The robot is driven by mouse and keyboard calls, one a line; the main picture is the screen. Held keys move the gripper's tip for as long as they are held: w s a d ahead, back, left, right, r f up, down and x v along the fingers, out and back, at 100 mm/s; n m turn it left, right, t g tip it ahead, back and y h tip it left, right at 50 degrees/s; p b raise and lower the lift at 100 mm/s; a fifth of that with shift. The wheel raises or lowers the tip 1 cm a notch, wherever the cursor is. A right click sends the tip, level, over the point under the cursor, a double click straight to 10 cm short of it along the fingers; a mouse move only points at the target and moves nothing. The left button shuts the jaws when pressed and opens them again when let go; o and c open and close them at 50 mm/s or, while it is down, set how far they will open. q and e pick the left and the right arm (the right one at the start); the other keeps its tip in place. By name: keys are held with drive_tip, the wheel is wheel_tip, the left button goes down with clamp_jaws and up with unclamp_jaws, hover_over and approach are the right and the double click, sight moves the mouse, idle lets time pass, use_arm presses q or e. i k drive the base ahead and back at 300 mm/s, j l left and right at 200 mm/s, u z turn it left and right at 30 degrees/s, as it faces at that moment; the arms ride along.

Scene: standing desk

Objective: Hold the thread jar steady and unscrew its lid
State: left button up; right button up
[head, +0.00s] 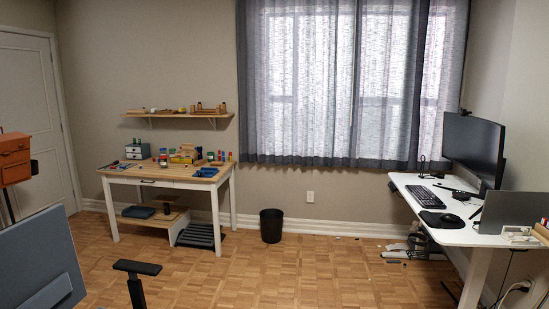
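No thread jar can be made out in the head view. Several small coloured items, too small to identify, stand on the wooden-topped workbench (150,170) against the back wall. I cannot tell whether a jar or lid is among them. Neither of my grippers is in view.
A white standing desk (440,236) with a monitor (473,146) and keyboard (433,197) is at the right. A black waste bin (271,226) stands between desk and workbench. A blue-grey panel (38,262) and black armrest (137,267) are at front left. The middle floor is clear.

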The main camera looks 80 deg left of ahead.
sight(164, 162)
drive_tip(key=u, duration=3.55)
